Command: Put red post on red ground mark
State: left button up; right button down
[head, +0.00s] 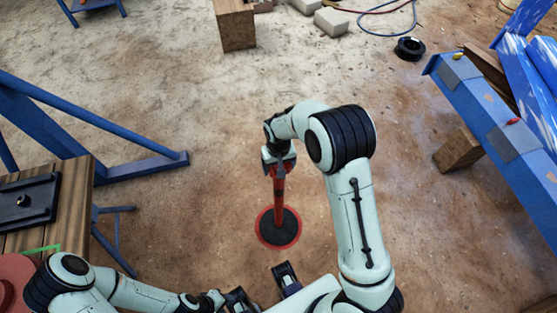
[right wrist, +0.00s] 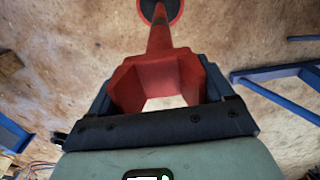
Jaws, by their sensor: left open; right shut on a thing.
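The red post (head: 279,205) stands upright below my right gripper (head: 279,163), with a dark round base at its foot. My right gripper is shut on the top of the post. In the right wrist view the red post (right wrist: 160,42) runs away from the jaws to its dark base. A red ring, the red ground mark (head: 299,236), shows around the base, which hides its middle. The base looks about centred; I cannot tell whether it touches the ground. My left gripper (head: 264,289) is open and empty, low in the picture, nearer than the mark.
A wooden table (head: 75,200) and a blue frame (head: 130,170) stand at the left. A blue beam (head: 485,115) and a wooden block (head: 458,149) are at the right. A wooden box (head: 237,28) and pale blocks (head: 331,21) lie at the back. The sandy floor around the post is clear.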

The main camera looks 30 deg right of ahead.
jog(key=shift+w+f, duration=0.15)
jog(key=shift+f, duration=0.25)
grip_release()
jog(key=shift+f, duration=0.2)
jog(key=shift+r, duration=0.5)
notch_tip(320, 180, up, 11)
jog(key=p, duration=0.1)
jog(key=shift+r, duration=0.15)
